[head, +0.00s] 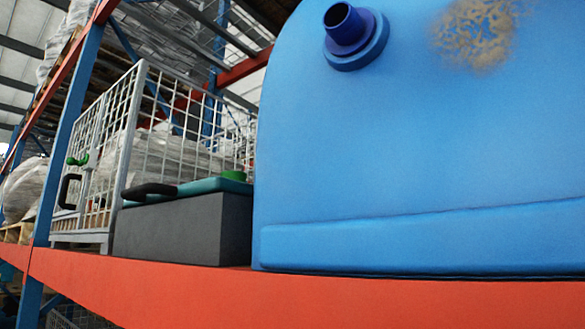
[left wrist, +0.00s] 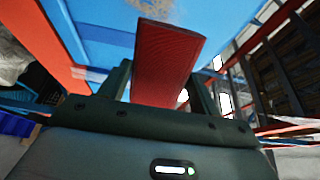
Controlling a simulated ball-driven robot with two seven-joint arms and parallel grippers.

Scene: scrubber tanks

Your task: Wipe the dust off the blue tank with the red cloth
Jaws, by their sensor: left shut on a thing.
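The blue tank (head: 400,150) fills the right half of the head view and stands on the orange shelf beam. A brown dust patch (head: 476,32) lies high on its face, right of the dark blue spout (head: 347,30). In the left wrist view, my left gripper (left wrist: 160,88) is shut on the red cloth (left wrist: 165,50), which sticks out ahead of the fingers. Beyond the cloth the blue tank (left wrist: 92,35) shows, with part of the dust patch (left wrist: 120,14) at the top edge. I cannot tell whether the cloth touches the tank. My right gripper is in neither view.
A grey box with a teal lid (head: 185,220) stands left of the tank, close to it. A white wire cage (head: 120,140) is behind and left of it. The orange beam (head: 250,295) runs along the front. A blue rack post (head: 70,140) rises at the left.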

